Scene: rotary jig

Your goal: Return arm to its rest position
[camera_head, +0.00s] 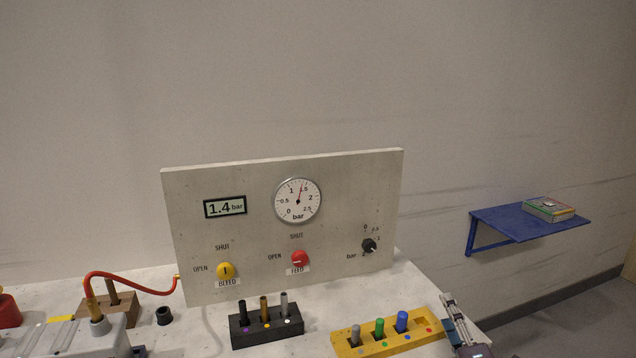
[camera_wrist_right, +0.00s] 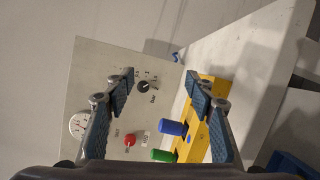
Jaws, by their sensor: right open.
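My right gripper (camera_head: 455,318) shows at the lower right of the head view, just right of the yellow block (camera_head: 384,344). In the right wrist view its two blue-padded fingers (camera_wrist_right: 160,93) are apart with nothing held between them. The panel, the blue peg (camera_wrist_right: 172,127) and the green peg (camera_wrist_right: 163,155) show beyond them. My left gripper is not visible in either view.
A pale panel (camera_head: 360,205) with a gauge (camera_head: 298,201), yellow knob (camera_head: 225,271), red knob (camera_head: 299,258) and black dial (camera_head: 369,246) stands on the table. A black block (camera_head: 268,334) with three pegs sits in front. A blue wall shelf (camera_head: 500,222) holds a box (camera_head: 549,209).

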